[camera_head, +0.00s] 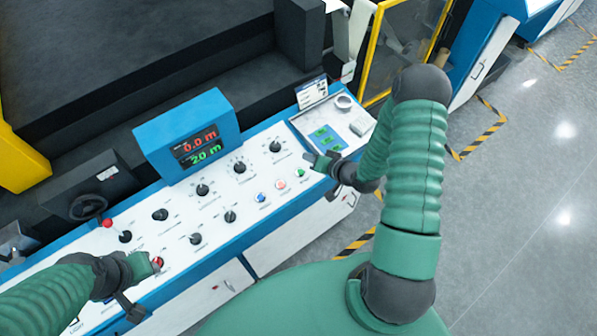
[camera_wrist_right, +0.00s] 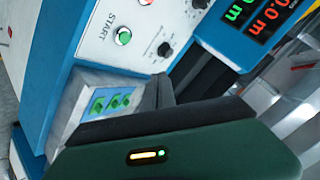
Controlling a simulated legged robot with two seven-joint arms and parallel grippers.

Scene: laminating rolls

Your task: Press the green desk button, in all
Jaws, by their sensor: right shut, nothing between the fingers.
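The round green button (camera_head: 302,172) sits at the right end of a row of blue, red and green buttons on the white control desk. In the right wrist view the green button (camera_wrist_right: 123,36) is labelled START and is unobstructed. My right gripper (camera_head: 312,158) is shut and empty, just up and right of the green button in the head view; I see no contact. Its dark fingers (camera_wrist_right: 166,92) show in the wrist view below the button. My left gripper (camera_head: 148,264) is at the desk's left front beside a red button (camera_head: 157,262); its jaws are unclear.
A blue display box (camera_head: 187,135) with red and green digits stands on the desk. Several black knobs (camera_head: 240,167) lie between it and the buttons. A raised panel with green squares (camera_head: 323,132) is beyond my right gripper. A yellow-framed guard (camera_head: 375,50) stands behind.

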